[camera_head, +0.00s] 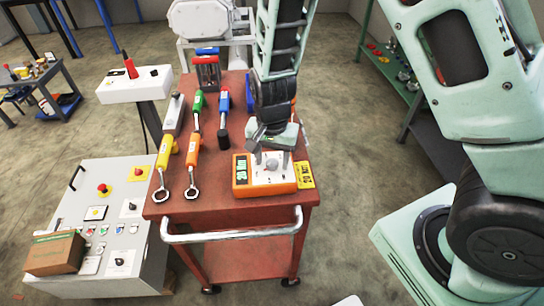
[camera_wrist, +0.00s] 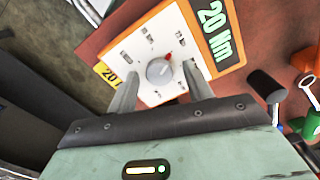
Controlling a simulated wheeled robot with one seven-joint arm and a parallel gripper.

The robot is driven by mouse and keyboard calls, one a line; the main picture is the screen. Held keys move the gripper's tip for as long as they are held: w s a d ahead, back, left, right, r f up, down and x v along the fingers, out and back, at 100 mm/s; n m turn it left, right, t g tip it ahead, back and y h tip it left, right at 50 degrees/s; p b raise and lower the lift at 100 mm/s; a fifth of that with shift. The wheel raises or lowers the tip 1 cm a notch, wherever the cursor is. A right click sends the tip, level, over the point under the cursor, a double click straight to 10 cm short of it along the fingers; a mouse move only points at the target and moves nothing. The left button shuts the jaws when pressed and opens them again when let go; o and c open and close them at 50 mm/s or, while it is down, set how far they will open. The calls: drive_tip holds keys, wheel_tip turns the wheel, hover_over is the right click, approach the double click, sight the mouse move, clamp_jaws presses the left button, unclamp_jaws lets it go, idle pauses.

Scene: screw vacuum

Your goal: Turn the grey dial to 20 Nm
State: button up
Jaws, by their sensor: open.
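The grey dial (camera_wrist: 159,72) with a red pointer mark sits on the white face of an orange box (camera_wrist: 145,25). The box's display (camera_wrist: 216,35) reads 20 Nm in green. A yellow label (camera_wrist: 107,74) beside the box begins with "20". In the head view the dial (camera_head: 272,165) shows on the orange box (camera_head: 277,189) at the front of the red cart, with the yellow label (camera_head: 305,175) to its right. My gripper (camera_wrist: 161,70) is open, with one finger on each side of the dial. I see gaps between fingers and dial; contact cannot be told.
The red cart top (camera_head: 225,208) also bears a yellow-handled wrench (camera_head: 163,165), an orange-handled wrench (camera_head: 193,155) and other tools left of the box. A metal rail (camera_head: 232,236) runs along its front. A grey control panel (camera_head: 120,215) stands to the left.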

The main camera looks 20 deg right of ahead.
sight(272, 163)
drive_tip(key=shift+r, duration=0.1)
wheel_tip(272, 163, up, 17)
drive_tip(key=shift+r, duration=0.15)
idle(0.7)
